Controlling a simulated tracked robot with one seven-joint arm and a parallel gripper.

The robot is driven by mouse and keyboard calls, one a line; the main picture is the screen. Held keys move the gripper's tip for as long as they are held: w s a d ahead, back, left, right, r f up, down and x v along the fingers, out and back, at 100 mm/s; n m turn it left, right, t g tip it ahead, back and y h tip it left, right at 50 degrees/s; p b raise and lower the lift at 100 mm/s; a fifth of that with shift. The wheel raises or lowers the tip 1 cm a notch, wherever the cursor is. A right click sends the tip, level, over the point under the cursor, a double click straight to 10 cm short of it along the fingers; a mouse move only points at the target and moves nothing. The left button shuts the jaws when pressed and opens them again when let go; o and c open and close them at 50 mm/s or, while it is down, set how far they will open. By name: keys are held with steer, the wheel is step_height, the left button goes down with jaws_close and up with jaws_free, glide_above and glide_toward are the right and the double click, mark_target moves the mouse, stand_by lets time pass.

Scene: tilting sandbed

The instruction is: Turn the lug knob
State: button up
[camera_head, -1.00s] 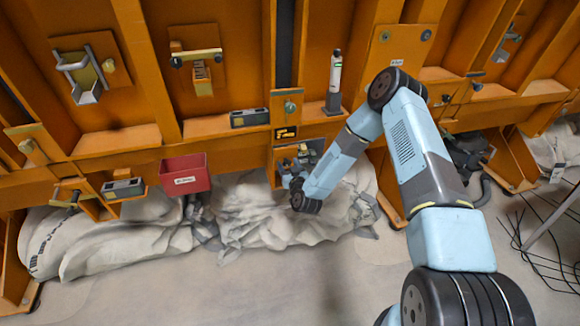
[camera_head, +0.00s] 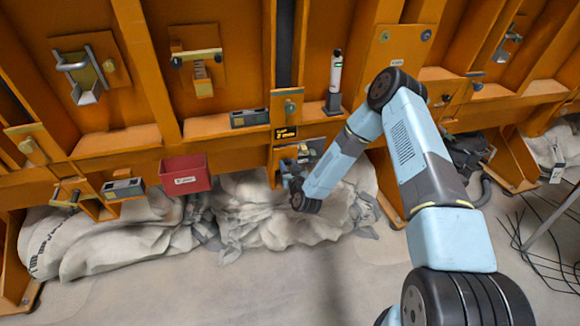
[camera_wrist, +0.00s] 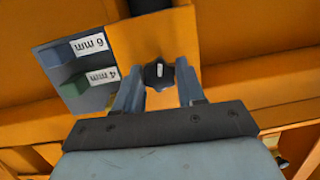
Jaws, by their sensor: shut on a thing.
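The lug knob (camera_wrist: 159,75) is small and black with a pale pointer line, on an orange face in the wrist view. My gripper (camera_wrist: 159,84) is shut on it, with one grey finger on its left and one on its right. The pointer line is near upright in that picture. The knob is hidden there behind my wrist.
A grey holder (camera_wrist: 72,95) with a blue and a green block, labelled 6 mm and 4 mm, stands left of the knob. A red bin (camera_head: 185,175) hangs left of the post. Crumpled pale sheeting (camera_head: 265,215) lies below.

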steer(key=shift+d+m, duration=0.15)
steer(key=shift+m, duration=0.65)
steer(key=o, duration=0.8)
steer(key=shift+o, duration=0.8)
steer(key=v, duration=1.3)
steer(key=shift+s+d+f, duration=0.15)
steer(key=shift+s+d, duration=0.1)
steer(key=shift+s, duration=0.05)
